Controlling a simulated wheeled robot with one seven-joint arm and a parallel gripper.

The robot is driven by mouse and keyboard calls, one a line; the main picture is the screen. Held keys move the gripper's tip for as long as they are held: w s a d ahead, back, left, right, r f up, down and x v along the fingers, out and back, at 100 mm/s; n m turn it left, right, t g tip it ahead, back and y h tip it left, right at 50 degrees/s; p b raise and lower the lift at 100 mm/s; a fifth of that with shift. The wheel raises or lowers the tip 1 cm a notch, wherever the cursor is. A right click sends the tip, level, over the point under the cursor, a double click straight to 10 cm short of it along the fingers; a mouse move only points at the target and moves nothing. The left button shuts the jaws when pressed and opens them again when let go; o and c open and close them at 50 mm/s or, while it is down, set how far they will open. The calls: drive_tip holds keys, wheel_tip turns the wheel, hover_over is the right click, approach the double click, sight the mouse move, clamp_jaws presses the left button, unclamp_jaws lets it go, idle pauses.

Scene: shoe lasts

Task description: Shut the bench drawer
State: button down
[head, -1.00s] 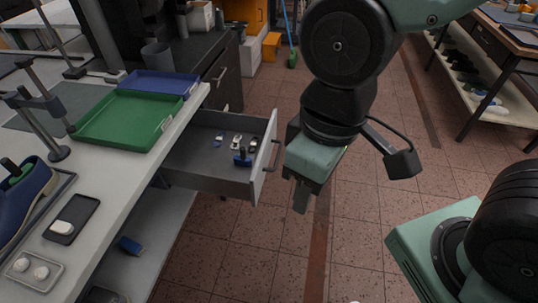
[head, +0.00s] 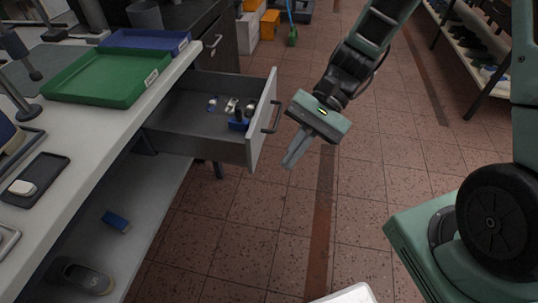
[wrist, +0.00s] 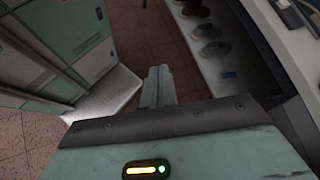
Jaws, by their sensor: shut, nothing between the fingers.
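The bench drawer (head: 195,142) is grey and stands pulled out from under the bench top in the head view. Its front panel (head: 262,120) carries a dark bar handle (head: 272,117). Several small items and a blue piece (head: 238,124) lie inside it. My gripper (head: 290,162) is shut and empty, just right of the drawer front and apart from it, with its fingers pointing down and left. In the wrist view the shut fingers (wrist: 157,85) show; I cannot make out the drawer there.
On the bench top (head: 110,165) sit a green tray (head: 105,78), a blue tray (head: 150,39) and a small black tray (head: 38,180). A lower shelf (head: 140,215) holds a blue item and a dark shoe-like thing. The tiled floor right of the drawer is clear.

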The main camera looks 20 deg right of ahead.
drive_tip(key=w+d+f+m+t+y+b, duration=0.65)
drive_tip(key=w+f+m, duration=0.3)
drive_tip(key=f, duration=0.25)
drive_tip(key=m+t+b, duration=0.4)
drive_tip(key=m+t, duration=0.4)
approach(259, 139)
drive_tip(key=shift+h, duration=0.25)
drive_tip(key=x, duration=0.7)
drive_tip(key=shift+s+r, duration=0.2)
drive_tip(key=shift+r, duration=0.05)
drive_tip(key=shift+a, duration=0.15)
drive_tip(key=shift+w+a, duration=0.3)
drive_tip(key=shift+a, duration=0.15)
drive_tip(key=x, duration=2.9)
drive_tip(key=shift+w+d+r, duration=0.1)
drive_tip(key=shift+w+r, duration=0.05)
drive_tip(key=shift+w+a, duration=0.35)
drive_tip(key=shift+a, duration=0.2)
drive_tip(key=shift+w+a+r+b, duration=0.1)
drive_tip(key=shift+a+r+b, duration=0.1)
drive_tip(key=shift+b, duration=0.1)
